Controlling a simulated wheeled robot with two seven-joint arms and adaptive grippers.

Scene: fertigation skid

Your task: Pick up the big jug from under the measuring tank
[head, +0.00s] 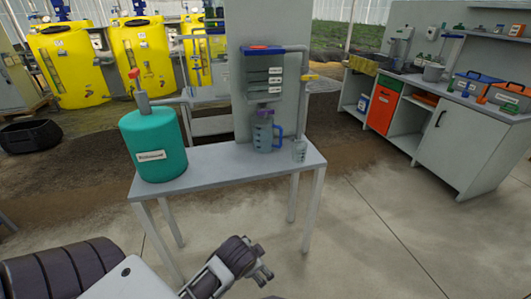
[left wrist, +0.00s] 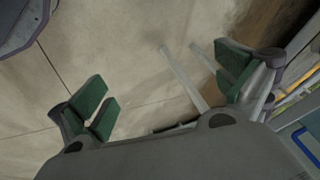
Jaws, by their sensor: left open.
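The big jug (head: 262,137) is a grey, see-through jug with a blue handle on its right. It stands upright on the narrow grey table (head: 215,166), directly under the measuring tank (head: 263,76), which is a grey box with white labels on an upright panel. My left gripper (head: 256,264) is in front of the table and below its top in the head view, well apart from the jug. In the left wrist view the left gripper (left wrist: 167,88) has its green-padded fingers wide apart with nothing between them. My right gripper is not in view.
A small clear beaker (head: 299,151) stands right of the jug. A teal tank (head: 153,145) with a red-topped valve fills the table's left end. A pipe with a yellow valve (head: 309,77) sticks out right of the measuring tank. Open floor (head: 370,240) lies right of the table.

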